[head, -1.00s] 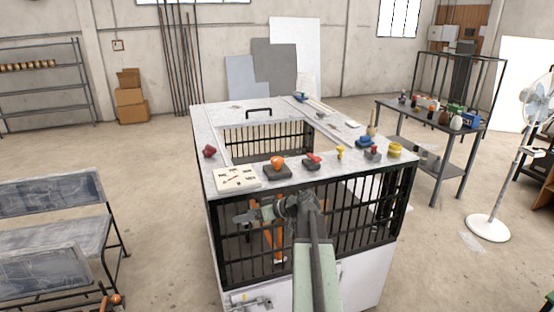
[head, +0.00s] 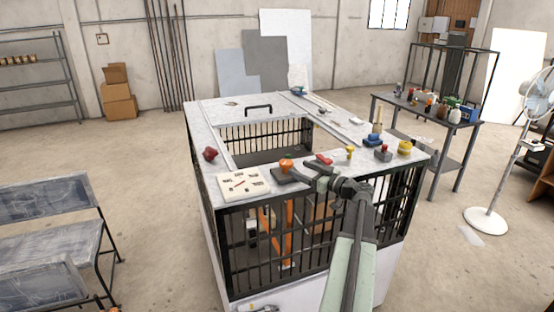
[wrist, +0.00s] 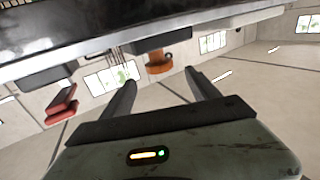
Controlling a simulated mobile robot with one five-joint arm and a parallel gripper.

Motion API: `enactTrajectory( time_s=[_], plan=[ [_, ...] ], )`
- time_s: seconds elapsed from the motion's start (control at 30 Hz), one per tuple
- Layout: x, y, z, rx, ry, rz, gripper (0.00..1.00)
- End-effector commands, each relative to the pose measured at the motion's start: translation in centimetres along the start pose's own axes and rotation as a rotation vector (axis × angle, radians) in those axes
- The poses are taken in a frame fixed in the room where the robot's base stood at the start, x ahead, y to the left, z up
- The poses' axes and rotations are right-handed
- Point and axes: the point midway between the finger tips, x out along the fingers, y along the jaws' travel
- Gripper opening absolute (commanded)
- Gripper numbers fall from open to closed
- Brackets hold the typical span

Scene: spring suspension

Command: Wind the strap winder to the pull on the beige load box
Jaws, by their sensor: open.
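A dark block with an orange knob (head: 286,165) sits on the cage bench's front ledge. I cannot tell for certain whether it is the strap winder. My gripper (head: 309,169) is over the front ledge, just right of this knob. In the wrist view, my gripper (wrist: 160,78) is open and empty, and the orange knob (wrist: 159,64) shows beyond and between the fingertips, apart from them. A beige-brown box (head: 322,212) is partly hidden behind the front bars. Its pull and strap cannot be made out.
A cream panel with a red pointer (head: 243,183) lies left of the knob. A dark block with a red top (head: 323,160) is close to my gripper. Yellow, blue and red pieces stand farther right. The ledge has a central opening.

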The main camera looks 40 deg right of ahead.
Motion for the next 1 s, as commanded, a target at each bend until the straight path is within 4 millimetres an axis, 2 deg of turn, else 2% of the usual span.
enactTrajectory(
  time_s=[0.13, 0.23, 0.5, 0.63, 0.97, 1.0],
  plan=[
    [-0.1, 0.2, -0.1, -0.002, 0.003, 0.004, 0.70],
    [0.5, 0.2, -0.1, -0.002, 0.002, 0.002, 0.70],
    [5.4, 0.2, -0.1, -0.001, 0.002, 0.001, 0.70],
    [7.0, 0.2, -0.1, -0.001, 0.002, 0.002, 0.70],
    [7.7, 0.1, -0.1, -0.001, 0.002, 0.002, 0.70],
    [7.7, 0.1, -0.1, -0.001, 0.002, 0.002, 0.61]
  ],
)
